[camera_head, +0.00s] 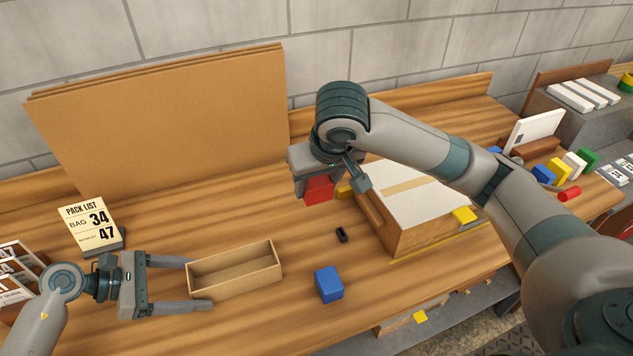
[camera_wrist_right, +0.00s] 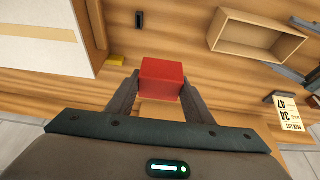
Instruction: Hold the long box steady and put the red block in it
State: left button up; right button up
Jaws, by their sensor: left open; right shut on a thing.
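The long box (camera_head: 236,285) is an open, empty wooden tray on the table, left of centre in the head view. It also shows at the upper right of the right wrist view (camera_wrist_right: 258,48). My left gripper (camera_head: 202,283) is open, its two fingers reaching to the box's left end; I cannot tell whether they touch it. My right gripper (camera_wrist_right: 160,92) is shut on the red block (camera_wrist_right: 161,76), which shows between the fingers. In the head view the red block (camera_head: 318,189) is held up behind and to the right of the box, partly hidden by the gripper.
A blue block (camera_head: 329,285) sits right of the long box. A small black item (camera_head: 341,235) lies behind it. A large carton (camera_head: 432,232) stands further right. A pack list card (camera_head: 89,226) stands at the left.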

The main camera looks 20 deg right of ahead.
pick_arm(q)
jog(key=shift+d+f, duration=0.35)
jog(key=shift+d, duration=0.2)
pick_arm(e)
jog(key=shift+f, duration=0.4)
pick_arm(q)
jog(key=c, duration=0.7)
pick_arm(e)
jog(key=shift+a, duration=0.15)
jog(key=s+a+f, duration=0.1)
jog(key=a, duration=0.6)
jog(key=s+a+f, duration=0.2)
jog(key=a, duration=0.6)
jog(key=shift+s+f, duration=0.2)
